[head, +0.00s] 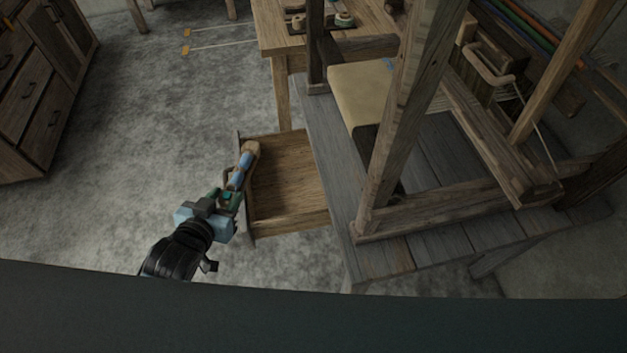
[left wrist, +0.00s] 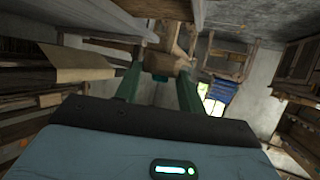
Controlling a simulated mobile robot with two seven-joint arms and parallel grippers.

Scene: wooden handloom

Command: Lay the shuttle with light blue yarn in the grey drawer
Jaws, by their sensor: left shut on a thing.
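The shuttle (head: 250,148) is wooden, with light blue yarn wound at its middle. My left gripper (head: 234,184) is shut on it, and the fingers hide part of it. The shuttle is at the left edge of the open drawer (head: 290,205), tilted, with its far end towards the drawer's back left corner. I cannot tell whether it touches the drawer. The drawer is pulled out from the grey bench (head: 385,262), and its brown wooden floor looks empty. In the left wrist view, the green fingers hold a wooden piece of the shuttle (left wrist: 168,45). My right gripper is not in view.
The loom frame's post (head: 400,130) stands on the grey bench to the right of the drawer. A wooden table (head: 283,38) with small items is behind. A dark cabinet (head: 40,80) is at the far left. The floor left of the drawer is clear.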

